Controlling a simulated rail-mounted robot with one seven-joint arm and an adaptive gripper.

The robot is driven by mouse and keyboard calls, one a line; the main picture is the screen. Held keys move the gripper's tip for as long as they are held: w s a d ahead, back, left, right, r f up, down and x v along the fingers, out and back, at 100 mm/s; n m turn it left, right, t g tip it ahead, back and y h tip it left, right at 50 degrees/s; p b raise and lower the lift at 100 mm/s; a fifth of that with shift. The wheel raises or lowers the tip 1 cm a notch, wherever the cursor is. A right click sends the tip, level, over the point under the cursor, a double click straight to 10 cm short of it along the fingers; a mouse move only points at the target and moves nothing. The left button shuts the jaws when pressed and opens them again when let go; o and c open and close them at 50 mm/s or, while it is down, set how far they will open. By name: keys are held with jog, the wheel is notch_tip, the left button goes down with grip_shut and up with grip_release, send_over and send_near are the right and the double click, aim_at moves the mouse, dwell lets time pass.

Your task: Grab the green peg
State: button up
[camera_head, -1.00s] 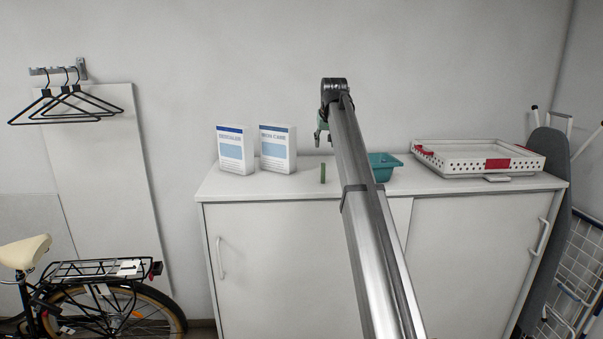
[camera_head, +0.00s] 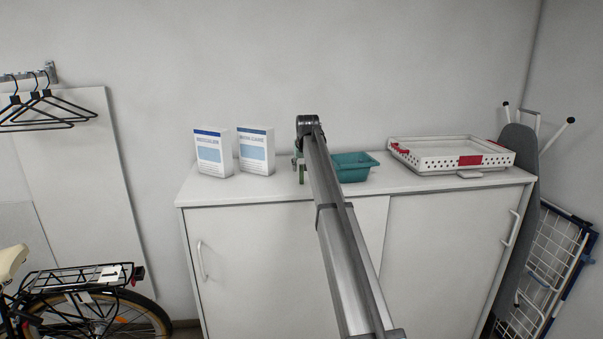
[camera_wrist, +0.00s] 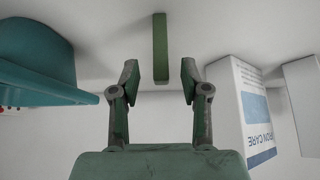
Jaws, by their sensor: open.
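The green peg (camera_wrist: 160,50) is a slim upright block on the white cabinet top. In the head view the peg (camera_head: 301,179) shows just under my gripper (camera_head: 298,164), partly hidden by my arm. In the wrist view my gripper (camera_wrist: 158,82) is open and empty, with one finger to each side of the peg's line. The peg's lower end in that picture appears in the gap between the fingertips, touching neither. How deep it sits between them I cannot tell.
Two white cartons (camera_head: 213,153) (camera_head: 256,152) stand left of the peg. A teal tub (camera_head: 352,170) is close on its right. A white perforated tray (camera_head: 430,160) with red parts lies farther right on the cabinet (camera_head: 440,250). The wall is behind.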

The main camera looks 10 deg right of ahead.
jog(key=p+x, duration=0.2)
jog(key=x, duration=0.2)
jog(key=shift+w, duration=0.2)
jog(key=c, duration=0.8)
jog(key=shift+c, duration=0.3)
jog(key=shift+r, duration=0.1)
notch_tip(320, 180, up, 12)
jog(key=b, duration=0.4)
notch_tip(320, 180, up, 8)
jog(key=p, duration=0.7)
send_over(301, 170)
jog(key=w, duration=0.2)
jog(key=shift+w+d, duration=0.15)
jog(key=shift+d, duration=0.05)
